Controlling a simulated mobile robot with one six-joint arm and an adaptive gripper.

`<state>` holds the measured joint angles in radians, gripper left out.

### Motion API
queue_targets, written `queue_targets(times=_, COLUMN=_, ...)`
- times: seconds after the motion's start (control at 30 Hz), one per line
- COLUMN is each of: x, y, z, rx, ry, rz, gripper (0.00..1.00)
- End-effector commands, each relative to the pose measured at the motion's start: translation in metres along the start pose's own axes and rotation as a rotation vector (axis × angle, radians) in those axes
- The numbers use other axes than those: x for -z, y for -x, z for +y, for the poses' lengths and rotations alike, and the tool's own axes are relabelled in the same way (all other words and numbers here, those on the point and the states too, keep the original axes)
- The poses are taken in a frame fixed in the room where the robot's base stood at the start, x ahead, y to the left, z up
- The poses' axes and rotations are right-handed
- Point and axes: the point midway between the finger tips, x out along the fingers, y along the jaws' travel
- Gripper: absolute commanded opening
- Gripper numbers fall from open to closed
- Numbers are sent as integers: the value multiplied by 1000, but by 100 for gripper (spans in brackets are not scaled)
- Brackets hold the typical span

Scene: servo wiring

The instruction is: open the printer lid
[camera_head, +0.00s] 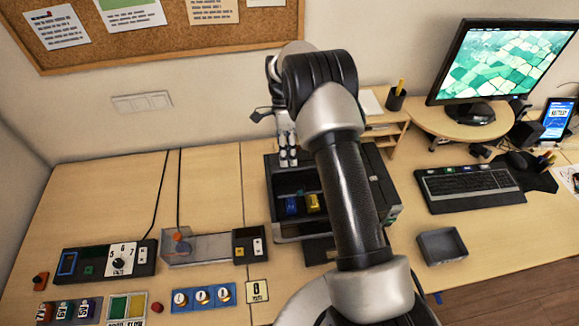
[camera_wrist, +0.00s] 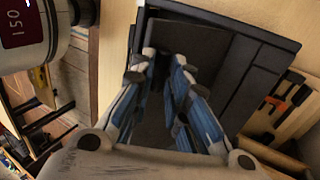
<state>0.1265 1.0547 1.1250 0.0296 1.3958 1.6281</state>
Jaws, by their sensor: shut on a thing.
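The black printer (camera_head: 386,186) stands on the desk, partly hidden behind my arm. Its inside shows from above, with a blue cartridge (camera_head: 291,205) and a yellow cartridge (camera_head: 313,203) in it. The dark printer lid (camera_wrist: 205,45) appears raised at the back of the opening; its exact angle is hard to tell. My gripper (camera_head: 288,160) is at the printer's back left, fingers pointing down, shut on the lid. In the wrist view the blue-grey fingers (camera_wrist: 165,65) reach over the dark panel; the contact itself is partly hidden.
A control box with a dial (camera_head: 120,260) and a grey fixture (camera_head: 197,248) lie to the left. A grey tray (camera_head: 442,246), keyboard (camera_head: 470,186) and monitor (camera_head: 500,62) are on the right. A wooden shelf (camera_head: 389,132) stands close behind the printer. The desk's back left is clear.

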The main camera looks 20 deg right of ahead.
Motion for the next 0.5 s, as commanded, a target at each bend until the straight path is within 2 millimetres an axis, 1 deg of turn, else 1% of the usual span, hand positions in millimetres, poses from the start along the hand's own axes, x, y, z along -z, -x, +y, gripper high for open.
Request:
queue_targets(times=0.03, x=1, y=-4, z=-15, rx=26, ry=-2, rz=-1, gripper=0)
queue_targets(times=0.13, x=1, y=0, z=-21, rx=26, ry=-2, rz=-1, gripper=0)
queue_targets(times=0.3, x=1, y=4, z=-28, rx=22, ry=-3, rz=0, gripper=0)
queue_targets(times=0.5, x=1, y=5, z=-31, rx=19, ry=-3, rz=0, gripper=0)
